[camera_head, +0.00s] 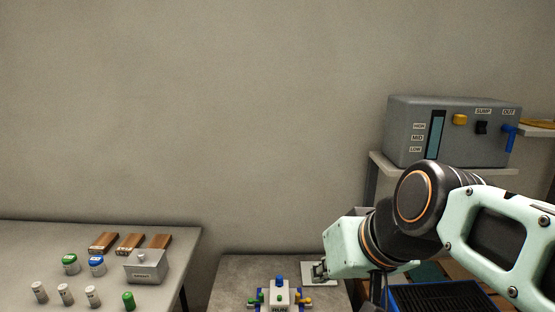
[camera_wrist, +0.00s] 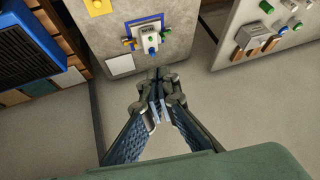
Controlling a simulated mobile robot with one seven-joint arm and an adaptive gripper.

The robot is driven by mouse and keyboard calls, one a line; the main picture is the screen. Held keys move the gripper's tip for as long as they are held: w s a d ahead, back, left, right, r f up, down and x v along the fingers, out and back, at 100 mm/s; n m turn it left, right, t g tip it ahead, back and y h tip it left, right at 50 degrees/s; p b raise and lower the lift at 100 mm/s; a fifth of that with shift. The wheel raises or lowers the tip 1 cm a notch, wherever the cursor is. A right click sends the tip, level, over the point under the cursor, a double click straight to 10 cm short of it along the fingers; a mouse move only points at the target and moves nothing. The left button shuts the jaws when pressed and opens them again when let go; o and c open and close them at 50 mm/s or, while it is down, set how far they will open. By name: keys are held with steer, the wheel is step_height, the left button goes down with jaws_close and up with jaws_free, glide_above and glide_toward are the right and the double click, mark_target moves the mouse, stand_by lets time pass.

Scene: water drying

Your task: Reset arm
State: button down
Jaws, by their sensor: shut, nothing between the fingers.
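My gripper (camera_wrist: 161,112) shows in the wrist view, with its two fingers closed together and nothing between them. It hangs above the floor, near the front edge of the middle table (camera_wrist: 185,58). A small white device (camera_head: 281,293) with blue, green and yellow knobs stands on the middle table. It also shows in the wrist view (camera_wrist: 148,38), beyond the fingertips.
A grey box with gauge and switches (camera_head: 447,132) stands on a shelf at right. The left table (camera_head: 40,238) holds brown blocks, capped jars, vials and a metal block (camera_head: 146,267). A blue-rimmed black crate (camera_wrist: 30,48) is at left in the wrist view. Open floor lies between tables.

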steer(key=s+d+f+m+g+h+b, duration=0.1)
steer(key=s+d+f+m+h+b, duration=0.15)
steer(key=s+d+f, duration=0.45)
step_height(320, 180, up, 26)
steer(key=a+p, duration=0.1)
steer(key=p, duration=2.6)
steer(key=shift+w+a+f+n+h, duration=0.25)
steer(key=shift+w+a+n+h, duration=0.1)
steer(key=shift+a+n, duration=0.1)
